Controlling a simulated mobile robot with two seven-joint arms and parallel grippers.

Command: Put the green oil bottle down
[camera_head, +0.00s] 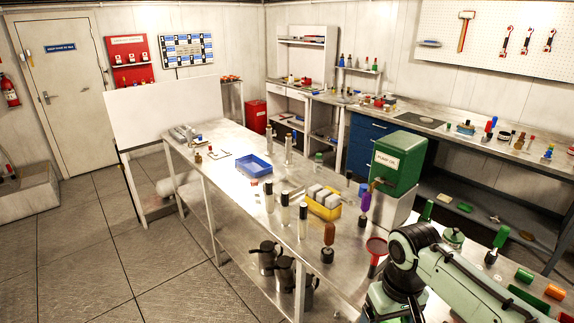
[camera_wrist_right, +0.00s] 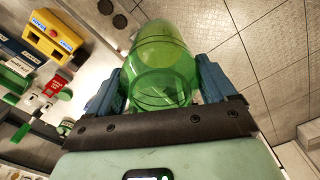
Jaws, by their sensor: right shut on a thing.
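The green oil bottle (camera_wrist_right: 160,62) is translucent green and fills the upper middle of the right wrist view. My right gripper (camera_wrist_right: 165,85) is shut on it, with one blue finger on each side of the bottle. Floor tiles show behind and to the right of the bottle. Its far end and any contact with a surface cannot be made out. In the head view my right arm comes in from the lower right over the near end of the metal bench (camera_head: 222,150); its gripper and the held bottle are not visible there. My left gripper is in neither view.
On the bench stand a green pump oil tank (camera_head: 398,160), a red funnel (camera_head: 376,248), a yellow bin (camera_head: 323,204), a blue tray (camera_head: 254,166) and several upright cylinders.

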